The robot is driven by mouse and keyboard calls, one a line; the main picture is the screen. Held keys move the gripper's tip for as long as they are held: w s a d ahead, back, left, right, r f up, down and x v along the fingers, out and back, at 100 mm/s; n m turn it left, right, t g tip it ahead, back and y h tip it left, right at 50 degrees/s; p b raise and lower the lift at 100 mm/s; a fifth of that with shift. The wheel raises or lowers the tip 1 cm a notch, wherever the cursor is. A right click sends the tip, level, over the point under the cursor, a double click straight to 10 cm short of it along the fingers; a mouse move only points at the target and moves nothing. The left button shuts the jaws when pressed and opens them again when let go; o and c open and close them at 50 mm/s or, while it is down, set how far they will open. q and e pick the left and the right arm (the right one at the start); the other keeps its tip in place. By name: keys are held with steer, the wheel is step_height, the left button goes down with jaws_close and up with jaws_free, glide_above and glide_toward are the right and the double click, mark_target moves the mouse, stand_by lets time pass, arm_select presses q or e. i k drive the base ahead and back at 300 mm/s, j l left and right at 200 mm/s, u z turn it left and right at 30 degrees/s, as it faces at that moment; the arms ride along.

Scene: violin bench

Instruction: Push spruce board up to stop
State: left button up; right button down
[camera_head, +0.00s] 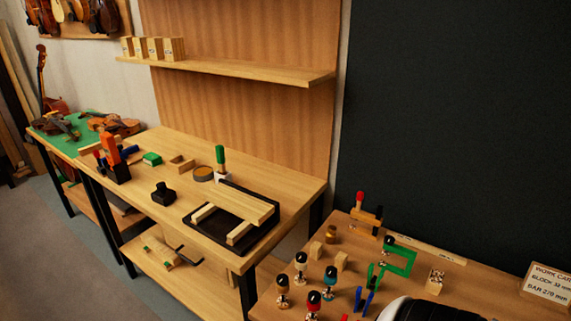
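The pale spruce board (237,201) lies flat across a dark tray-like fixture (195,222) on the wooden bench, near the bench's right end. A dark raised bar (250,189) runs along the board's far edge and looks like the stop. I cannot tell at this size whether board and bar touch. Two pale strips (240,233) sit in the fixture on the near side, reaching toward the board.
A green-handled tool (220,158) stands behind the board's left end. A black block-like tool (164,194) and a round tin (203,174) sit to the left.

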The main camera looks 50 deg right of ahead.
mark_target(255, 211)
steer(key=i+j, duration=0.3)
steer(key=i+j+z, duration=0.1)
steer(key=z, duration=2.6)
